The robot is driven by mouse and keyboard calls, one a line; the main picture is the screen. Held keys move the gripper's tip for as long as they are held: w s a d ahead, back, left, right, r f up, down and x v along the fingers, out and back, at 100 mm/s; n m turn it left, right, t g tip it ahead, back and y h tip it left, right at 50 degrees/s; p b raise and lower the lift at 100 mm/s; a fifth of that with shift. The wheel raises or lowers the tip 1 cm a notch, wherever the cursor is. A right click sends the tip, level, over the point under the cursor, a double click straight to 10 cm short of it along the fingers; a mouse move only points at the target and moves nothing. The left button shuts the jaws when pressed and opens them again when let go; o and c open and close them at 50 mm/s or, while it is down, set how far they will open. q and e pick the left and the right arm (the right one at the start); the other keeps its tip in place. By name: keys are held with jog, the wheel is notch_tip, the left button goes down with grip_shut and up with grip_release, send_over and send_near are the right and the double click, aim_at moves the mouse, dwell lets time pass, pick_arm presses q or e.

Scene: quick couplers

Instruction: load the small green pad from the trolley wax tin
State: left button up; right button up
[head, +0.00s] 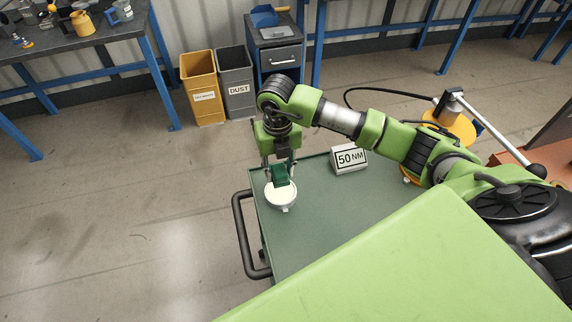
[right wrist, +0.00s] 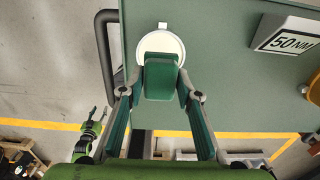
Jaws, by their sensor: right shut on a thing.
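The white round wax tin (head: 281,197) stands on the trolley directly below the pad. In the right wrist view the pad (right wrist: 161,78) overlaps the lower part of the tin (right wrist: 160,43); whether they touch cannot be told. My left gripper is not seen in the head view.
A white "50 NM" block (head: 349,159) stands right of the tin. A black trolley handle (head: 243,235) runs along the left edge. A yellow bin (head: 201,90), a grey "DUST" bin (head: 236,85) and blue-legged benches stand behind. The trolley top around the tin is clear.

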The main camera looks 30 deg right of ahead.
aim_at(281, 192)
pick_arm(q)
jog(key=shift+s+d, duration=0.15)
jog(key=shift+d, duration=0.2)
pick_arm(e)
jog(key=shift+d, duration=0.1)
jog(key=shift+f+b, duration=0.85)
jog(key=shift+f, duration=0.05)
notch_tip(281, 192, down, 4)
jog(key=b, duration=0.3)
jog(key=shift+f, duration=0.1)
pick_arm(q)
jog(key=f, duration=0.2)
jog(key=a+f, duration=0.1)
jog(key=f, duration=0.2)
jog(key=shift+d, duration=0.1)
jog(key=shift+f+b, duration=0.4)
jog(key=shift+b, duration=0.15)
pick_arm(e)
jog(key=shift+f, duration=0.5)
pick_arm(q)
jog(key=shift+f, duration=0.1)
pick_arm(e)
jog(key=shift+s+f, duration=0.15)
jog(key=shift+s, duration=0.05)
